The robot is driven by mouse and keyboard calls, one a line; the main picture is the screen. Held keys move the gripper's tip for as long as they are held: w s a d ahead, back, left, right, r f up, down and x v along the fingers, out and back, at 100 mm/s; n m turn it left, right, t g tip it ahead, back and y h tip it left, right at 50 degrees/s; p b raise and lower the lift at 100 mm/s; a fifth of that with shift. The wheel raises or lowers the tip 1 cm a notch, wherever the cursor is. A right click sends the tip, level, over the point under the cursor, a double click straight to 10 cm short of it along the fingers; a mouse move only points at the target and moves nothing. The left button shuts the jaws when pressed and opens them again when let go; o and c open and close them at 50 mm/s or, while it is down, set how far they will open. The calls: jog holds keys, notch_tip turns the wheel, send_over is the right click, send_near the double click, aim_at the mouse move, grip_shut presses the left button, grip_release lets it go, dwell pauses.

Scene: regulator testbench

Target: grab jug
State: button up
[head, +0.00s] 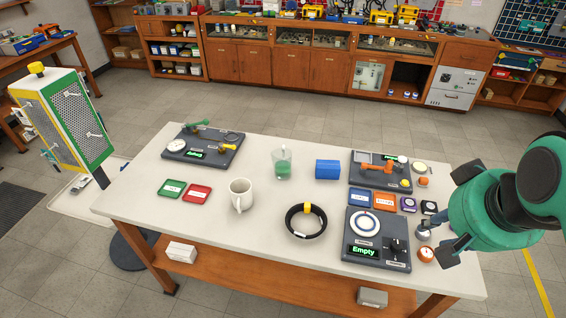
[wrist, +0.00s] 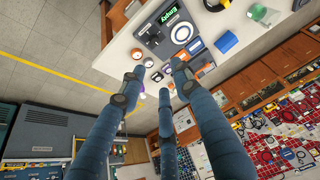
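A white jug (head: 240,195) with a handle stands upright on the white-topped table (head: 150,210), left of the middle in the head view. A clear beaker with green contents (head: 282,163) stands behind it to the right. My gripper (head: 444,212) is at the table's right end, well apart from the jug. Its fingers are spread with nothing between them; they also show in the wrist view (wrist: 158,78). In the wrist view the beaker (wrist: 264,14) shows at the top right, and the jug is not in view.
Green (head: 172,188) and red trays (head: 197,193) lie left of the jug. A device reading "Empty" (head: 376,240) sits between my gripper and the ring.

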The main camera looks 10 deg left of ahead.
jog(key=w+a+r+n+g+p, duration=0.1)
jog(key=w+a+r+p, duration=0.2)
jog(key=w, duration=0.6)
jog(key=w+a+r+p, duration=0.1)
jog(key=w+a+r, duration=0.3)
jog(key=w, duration=0.5)
jog(key=w+a+n+g+p, duration=0.1)
jog(key=w+a+p, duration=0.1)
jog(key=w+a, duration=0.35)
jog(key=w+a+g+p, duration=0.1)
jog(key=w+a+p, duration=0.15)
jog(key=w, duration=0.65)
jog(key=w+a+f+p, duration=0.2)
jog(key=w+a+f, duration=0.4)
jog(key=a+f, duration=0.2)
jog(key=w+a+f+n+g+p, duration=0.1)
jog(key=w+a+f+p, duration=0.2)
jog(key=w+a+f, duration=0.3)
jog(key=w+a+f+n+g+p, duration=0.1)
jog(key=w+a+f+p, duration=0.1)
jog(key=w+a+f, duration=0.4)
jog(key=a+f, duration=0.5)
jog(key=a, duration=0.1)
jog(key=shift+a, duration=0.4)
jog(key=shift+f, duration=0.15)
jog(key=shift+f, duration=4.2)
